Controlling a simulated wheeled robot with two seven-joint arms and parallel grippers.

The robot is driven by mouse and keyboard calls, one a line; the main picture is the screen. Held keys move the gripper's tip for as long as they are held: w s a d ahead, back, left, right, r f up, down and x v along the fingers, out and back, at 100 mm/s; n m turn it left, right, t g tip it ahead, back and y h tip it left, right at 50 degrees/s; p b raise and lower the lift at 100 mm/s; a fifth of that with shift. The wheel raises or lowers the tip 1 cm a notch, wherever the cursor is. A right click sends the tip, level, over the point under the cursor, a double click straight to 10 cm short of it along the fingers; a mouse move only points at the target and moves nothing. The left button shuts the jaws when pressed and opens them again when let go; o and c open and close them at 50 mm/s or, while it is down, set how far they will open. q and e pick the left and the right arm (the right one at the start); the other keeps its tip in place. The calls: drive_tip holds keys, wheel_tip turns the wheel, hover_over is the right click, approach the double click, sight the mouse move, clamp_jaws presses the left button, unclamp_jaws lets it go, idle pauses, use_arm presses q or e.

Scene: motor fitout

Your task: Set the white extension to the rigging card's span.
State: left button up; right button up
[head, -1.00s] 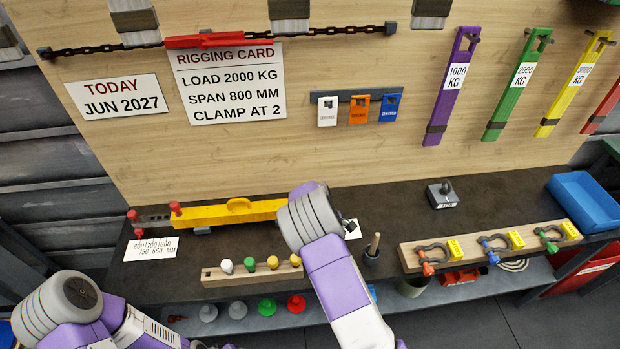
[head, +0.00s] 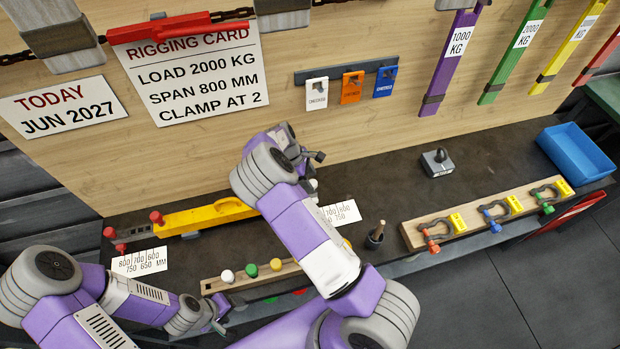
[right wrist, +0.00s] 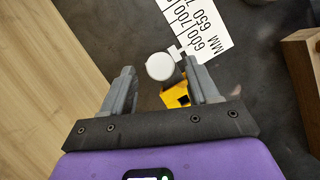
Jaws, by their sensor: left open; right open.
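The yellow spreader beam (head: 205,217) lies on the bench, with a red extension (head: 132,233) at its left end. Its right end is hidden in the head view behind my right arm. In the right wrist view, the white extension's round white knob (right wrist: 160,66) shows beyond a bit of yellow beam (right wrist: 176,96), beside a scale card (right wrist: 197,28). My right gripper (right wrist: 163,82) is open, its fingers on either side of the knob, which appears unheld. My left gripper (head: 214,318) is open and empty at the bench's front. The rigging card (head: 195,75) reads span 800 mm.
A wooden rack with coloured knobs (head: 226,285) stands in front of the beam. A dark cup with a stick (head: 375,238), a shackle board (head: 480,218) and a blue bin (head: 577,165) are to the right.

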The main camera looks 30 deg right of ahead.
drive_tip(key=shift+x, duration=0.8)
drive_tip(key=shift+r, duration=0.1)
clamp_jaws()
